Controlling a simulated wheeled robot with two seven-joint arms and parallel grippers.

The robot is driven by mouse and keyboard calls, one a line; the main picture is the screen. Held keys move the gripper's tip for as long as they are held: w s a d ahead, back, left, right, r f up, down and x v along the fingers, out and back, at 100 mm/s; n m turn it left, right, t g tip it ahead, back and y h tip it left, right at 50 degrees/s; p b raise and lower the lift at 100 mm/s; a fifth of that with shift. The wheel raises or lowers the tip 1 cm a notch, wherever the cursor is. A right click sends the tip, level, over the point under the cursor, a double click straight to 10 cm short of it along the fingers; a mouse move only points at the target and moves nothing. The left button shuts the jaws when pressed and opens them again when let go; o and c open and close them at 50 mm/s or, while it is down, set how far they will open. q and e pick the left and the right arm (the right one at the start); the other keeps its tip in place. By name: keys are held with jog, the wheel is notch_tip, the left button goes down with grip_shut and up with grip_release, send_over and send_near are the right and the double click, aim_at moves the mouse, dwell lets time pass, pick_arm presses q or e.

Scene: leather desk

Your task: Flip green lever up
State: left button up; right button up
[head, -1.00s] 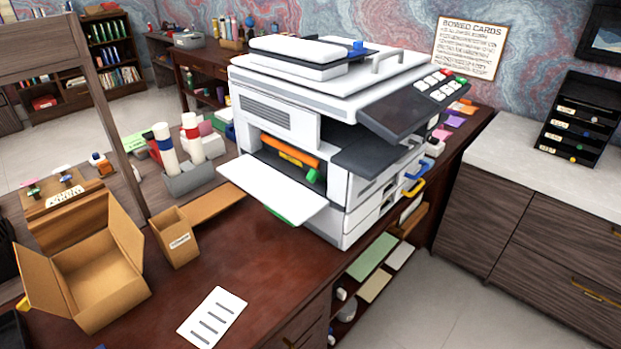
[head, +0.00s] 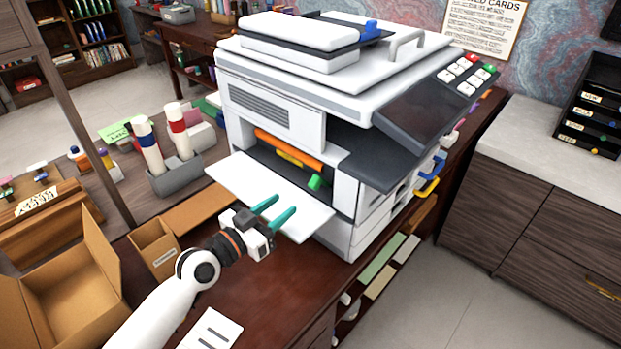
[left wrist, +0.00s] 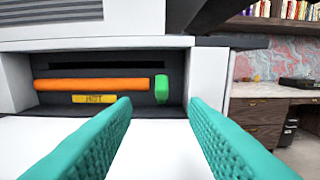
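The green lever (head: 316,182) sits inside the printer's open front bay, at the right end of an orange roller (head: 288,148). In the left wrist view the green lever (left wrist: 161,88) hangs at the roller's right end, ahead of and between my fingertips. My left gripper (head: 276,212) is open and empty, with teal fingers above the lowered white front flap (head: 240,180) and pointing toward the bay. The fingers are apart from the lever. My right gripper is not in view.
The printer (head: 275,110) stands on the dark red desk (head: 290,290). A yellow "HOT" label (left wrist: 93,99) lies below the roller. The bay's right side wall (left wrist: 212,80) is close to the lever. An open cardboard box (head: 70,285) and a small carton (head: 155,250) stand left of my arm.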

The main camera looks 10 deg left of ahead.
aim_at(310, 185)
pick_arm(q)
jog(key=p+x, duration=0.1)
jog(key=x, duration=0.4)
jog(key=shift+w+d+r, duration=0.1)
jog(key=shift+d+r, duration=0.05)
jog(key=shift+d, duration=0.1)
jog(key=x, duration=0.4)
jog(key=shift+w+d, duration=0.15)
jog(key=shift+w, duration=0.1)
jog(key=shift+w+d+f, duration=0.2)
jog(key=shift+w, duration=0.05)
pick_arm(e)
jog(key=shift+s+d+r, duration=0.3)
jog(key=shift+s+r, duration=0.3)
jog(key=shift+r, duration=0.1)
pick_arm(q)
grip_shut()
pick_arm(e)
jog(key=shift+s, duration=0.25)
